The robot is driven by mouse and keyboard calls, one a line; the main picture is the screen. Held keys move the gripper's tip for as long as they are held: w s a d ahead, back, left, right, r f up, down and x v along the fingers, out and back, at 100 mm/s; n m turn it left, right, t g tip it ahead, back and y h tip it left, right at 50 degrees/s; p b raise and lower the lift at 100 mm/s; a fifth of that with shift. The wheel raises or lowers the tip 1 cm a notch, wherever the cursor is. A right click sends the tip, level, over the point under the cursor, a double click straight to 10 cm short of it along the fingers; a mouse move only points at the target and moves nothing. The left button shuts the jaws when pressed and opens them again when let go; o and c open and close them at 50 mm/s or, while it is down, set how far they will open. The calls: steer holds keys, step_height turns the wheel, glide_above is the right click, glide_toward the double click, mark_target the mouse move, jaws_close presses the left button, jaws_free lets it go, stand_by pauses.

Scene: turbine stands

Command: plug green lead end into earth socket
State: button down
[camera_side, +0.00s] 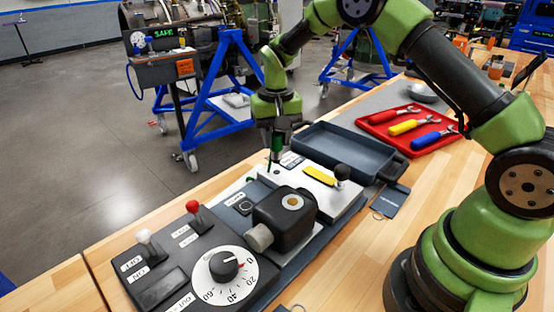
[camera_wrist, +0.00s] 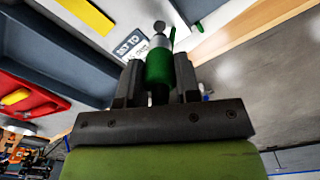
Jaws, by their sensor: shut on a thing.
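My gripper (camera_side: 277,138) points down over the far left corner of the pale metal panel (camera_side: 322,206) and is shut on the green lead end (camera_side: 276,150). In the wrist view my gripper (camera_wrist: 158,85) has the green lead end (camera_wrist: 159,68) between its fingers, with its grey tip toward the panel. A small round grey fitting (camera_wrist: 159,26) shows just beyond the tip; I cannot tell whether it is the earth socket or whether they touch. The socket opening is not clearly visible. A thin green piece (camera_wrist: 172,38) sticks out beside the tip.
A black knob (camera_side: 342,172) and a yellow strip (camera_side: 319,176) are on the panel. A black block (camera_side: 285,217) and a dial box (camera_side: 224,268) stand nearer. An empty grey tray (camera_side: 345,148) lies close behind; a red tray (camera_side: 374,128) holds tools.

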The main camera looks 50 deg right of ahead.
steer(key=s+a+n, duration=0.1)
steer(key=a+n, duration=0.3)
steer(key=a, duration=0.7)
steer(key=shift+n, duration=0.3)
steer(key=shift+s+f, duration=0.15)
steer(key=shift+f, duration=1.85)
steer(key=shift+f, duration=0.9)
steer(key=shift+f, duration=0.3)
steer(key=shift+f, duration=0.1)
steer(key=shift+f, duration=0.15)
steer(key=c, duration=0.7)
jaws_free()
